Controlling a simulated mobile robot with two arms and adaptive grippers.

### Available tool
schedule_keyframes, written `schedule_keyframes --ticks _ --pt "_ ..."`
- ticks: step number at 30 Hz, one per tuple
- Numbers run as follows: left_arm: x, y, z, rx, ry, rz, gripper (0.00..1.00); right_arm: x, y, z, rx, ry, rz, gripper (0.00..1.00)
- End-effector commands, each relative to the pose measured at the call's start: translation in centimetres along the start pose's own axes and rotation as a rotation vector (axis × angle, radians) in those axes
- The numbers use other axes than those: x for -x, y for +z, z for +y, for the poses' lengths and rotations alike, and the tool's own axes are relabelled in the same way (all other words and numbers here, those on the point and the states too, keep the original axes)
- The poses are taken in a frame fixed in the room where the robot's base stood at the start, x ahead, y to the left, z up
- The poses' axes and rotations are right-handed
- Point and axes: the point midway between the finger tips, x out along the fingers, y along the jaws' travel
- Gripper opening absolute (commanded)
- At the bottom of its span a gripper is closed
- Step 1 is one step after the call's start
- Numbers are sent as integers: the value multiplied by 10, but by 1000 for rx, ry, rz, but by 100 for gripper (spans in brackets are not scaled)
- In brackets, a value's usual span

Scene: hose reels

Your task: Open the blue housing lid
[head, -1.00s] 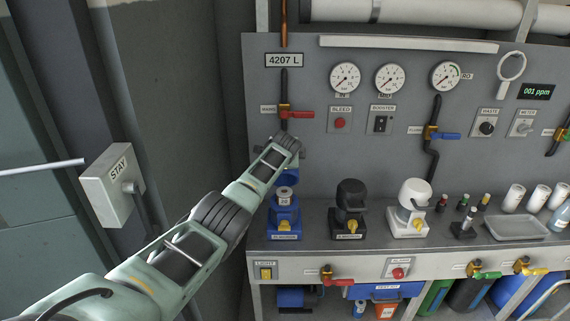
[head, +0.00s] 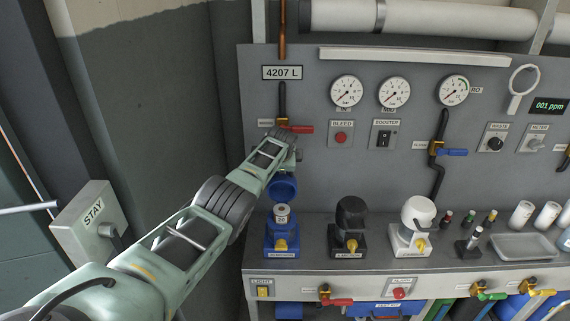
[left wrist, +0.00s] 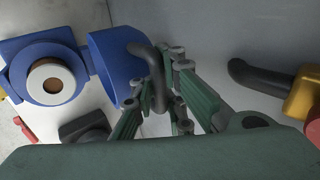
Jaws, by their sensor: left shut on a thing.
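The blue housing (head: 283,235) stands at the left end of the bench, with a pale cartridge (head: 282,213) showing in its open top. Its round blue lid (head: 284,188) is swung up at the back, with its hollow side towards me. In the left wrist view the blue lid (left wrist: 112,62) sits beside the blue housing (left wrist: 40,68), joined at one side. My left gripper (head: 288,160) is behind and above the lid. In the left wrist view its fingers (left wrist: 158,90) are closed on the lid's dark curved handle (left wrist: 146,58). My right gripper is not in view.
A black housing (head: 350,230) and a white housing (head: 412,230) stand to the right, both with lids down. A red-handled valve (head: 300,129) is on the panel close to my left gripper. The STAY box (head: 90,220) is at the left.

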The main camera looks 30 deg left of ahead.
Motion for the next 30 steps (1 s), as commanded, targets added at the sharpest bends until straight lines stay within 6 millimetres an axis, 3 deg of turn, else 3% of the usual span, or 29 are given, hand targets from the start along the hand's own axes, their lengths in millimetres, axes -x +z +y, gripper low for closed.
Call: schedule_keyframes --ticks 1,14,15,22,30 --pt "5 0 -8 2 -11 4 0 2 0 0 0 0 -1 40" --pt "5 0 -8 2 -8 5 0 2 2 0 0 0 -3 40" --pt "5 0 -9 2 -9 5 8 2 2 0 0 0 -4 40" --pt "4 0 -6 2 -5 4 28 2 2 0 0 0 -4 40" --pt "2 0 -2 1 3 2 30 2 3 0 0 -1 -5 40"
